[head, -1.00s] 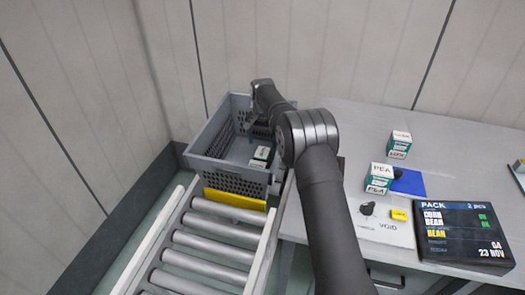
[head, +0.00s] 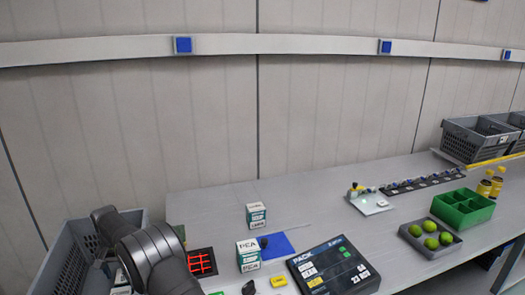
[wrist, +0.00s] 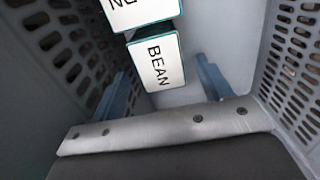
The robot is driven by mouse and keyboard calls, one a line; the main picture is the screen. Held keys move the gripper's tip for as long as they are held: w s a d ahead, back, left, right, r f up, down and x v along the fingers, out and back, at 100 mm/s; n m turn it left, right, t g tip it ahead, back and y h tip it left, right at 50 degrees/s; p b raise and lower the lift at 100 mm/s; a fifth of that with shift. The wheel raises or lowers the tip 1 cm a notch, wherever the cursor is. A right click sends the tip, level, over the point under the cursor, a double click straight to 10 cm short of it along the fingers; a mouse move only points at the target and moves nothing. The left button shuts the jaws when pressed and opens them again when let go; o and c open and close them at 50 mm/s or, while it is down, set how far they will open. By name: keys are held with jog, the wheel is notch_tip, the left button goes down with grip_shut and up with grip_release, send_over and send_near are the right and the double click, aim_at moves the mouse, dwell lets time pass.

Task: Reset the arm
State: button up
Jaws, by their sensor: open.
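My gripper (wrist: 165,82) is open, with its two blue fingers pointing down inside the grey crate (head: 62,262). A white box marked BEAN (wrist: 158,62) lies in the crate and shows between and beyond the fingers; I cannot tell whether it touches them. A second white box with green edges (wrist: 142,12) lies against it at the top of the wrist view. In the head view my arm reaches over the crate at the lower left, and the gripper's fingers are hidden there.
Slotted crate walls (wrist: 285,60) stand close on both sides of my gripper. On the bench (head: 330,205) are a PEA box (head: 248,254), another box (head: 256,215), a black PACK panel (head: 333,268), a green bin (head: 462,207) and a tray of limes (head: 431,238).

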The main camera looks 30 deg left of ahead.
notch_tip(320, 180, down, 7)
jog(key=shift+r, duration=0.1)
notch_tip(320, 180, up, 3)
jog(key=shift+r, duration=0.55)
